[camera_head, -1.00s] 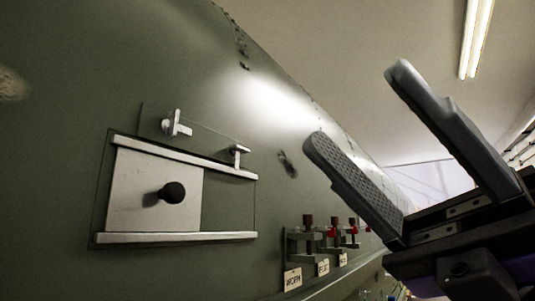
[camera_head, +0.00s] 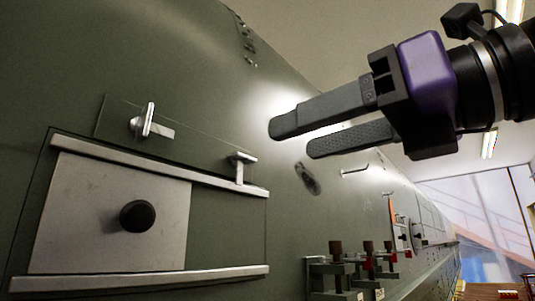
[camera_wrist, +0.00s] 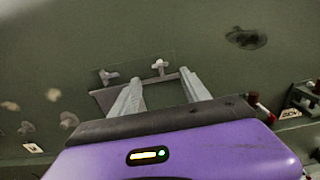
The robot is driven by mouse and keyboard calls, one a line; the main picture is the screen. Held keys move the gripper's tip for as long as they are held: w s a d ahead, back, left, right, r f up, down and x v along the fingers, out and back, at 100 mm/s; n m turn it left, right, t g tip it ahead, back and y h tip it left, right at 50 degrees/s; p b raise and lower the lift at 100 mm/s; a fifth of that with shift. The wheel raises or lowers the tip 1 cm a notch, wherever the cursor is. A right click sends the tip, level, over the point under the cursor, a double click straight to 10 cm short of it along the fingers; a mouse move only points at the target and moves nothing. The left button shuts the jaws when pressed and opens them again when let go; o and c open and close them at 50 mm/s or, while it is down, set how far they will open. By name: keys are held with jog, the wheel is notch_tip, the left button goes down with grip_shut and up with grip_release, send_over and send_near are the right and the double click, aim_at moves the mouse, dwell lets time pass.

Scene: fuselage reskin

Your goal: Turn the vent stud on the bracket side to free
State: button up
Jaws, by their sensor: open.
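Two pale T-shaped vent studs stand on a thin plate above the vent. The left stud (camera_head: 148,122) has its bar near upright. The right stud (camera_head: 241,160), nearer the clamp brackets, has its bar near level, over the upper rail. My gripper (camera_head: 298,138) is open and empty, up and right of the right stud, apart from it. In the wrist view my gripper (camera_wrist: 160,77) has the right stud (camera_wrist: 159,66) showing between its fingertips, while the left stud (camera_wrist: 108,76) shows just outside the left finger.
Below the studs, a pale sliding panel (camera_head: 85,215) with a black knob (camera_head: 138,216) sits between two rails. Several clamp brackets (camera_head: 345,270) stick out at lower right.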

aim_at(242, 169)
jog(key=p+x, duration=0.3)
jog(key=x, duration=0.4)
jog(key=shift+w+a, duration=0.2)
jog(key=shift+a, duration=0.1)
grip_shut()
